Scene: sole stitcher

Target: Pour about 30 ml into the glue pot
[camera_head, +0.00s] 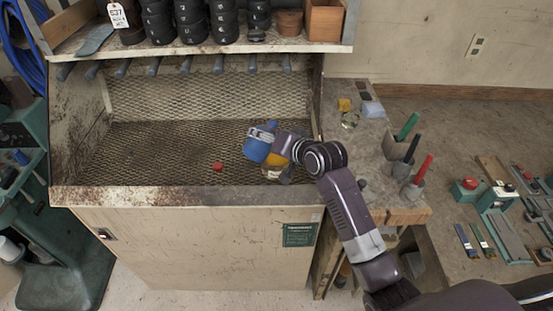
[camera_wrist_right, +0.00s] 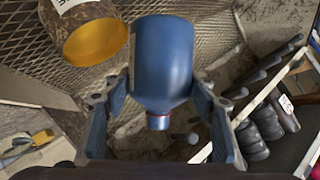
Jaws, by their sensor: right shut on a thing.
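My right gripper (camera_head: 270,133) is shut on a blue bottle (camera_head: 256,150) above the mesh floor of the booth. In the right wrist view the bottle (camera_wrist_right: 163,60) sits between the two fingers (camera_wrist_right: 160,105), with its narrow neck showing and no cap on it that I can make out. The bottle looks tilted in the head view. No stream is visible. My left gripper is out of view.
A small red cap (camera_head: 217,166) lies on the mesh floor (camera_head: 150,160) left of the bottle. A shelf with dark rolls (camera_head: 190,20) overhangs the back. A side bench (camera_head: 370,155) with coloured-handled tools stands right. The mesh's left part is clear.

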